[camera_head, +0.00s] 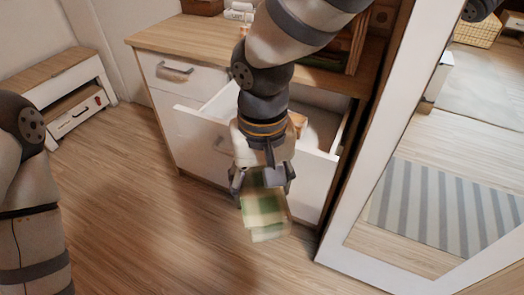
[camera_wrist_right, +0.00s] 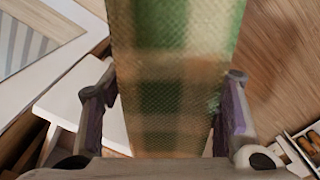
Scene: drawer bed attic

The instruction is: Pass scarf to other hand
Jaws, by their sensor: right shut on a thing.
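The scarf (camera_head: 265,212) is green and cream checked and hangs from my right gripper (camera_head: 262,184) in the head view, in front of the dresser. In the right wrist view the scarf (camera_wrist_right: 175,75) fills the middle, between the two fingers of my right gripper (camera_wrist_right: 170,90), which is shut on it. It is slightly blurred. My left arm stands at the left edge of the head view; its gripper is outside the picture.
A white dresser with a wooden top (camera_head: 165,38) stands behind my right arm, with an open drawer (camera_head: 205,140) near the gripper. A white-framed mirror (camera_head: 375,250) leans at the right. A low white bench (camera_head: 65,75) is at the back left. The wooden floor (camera_head: 130,220) is clear.

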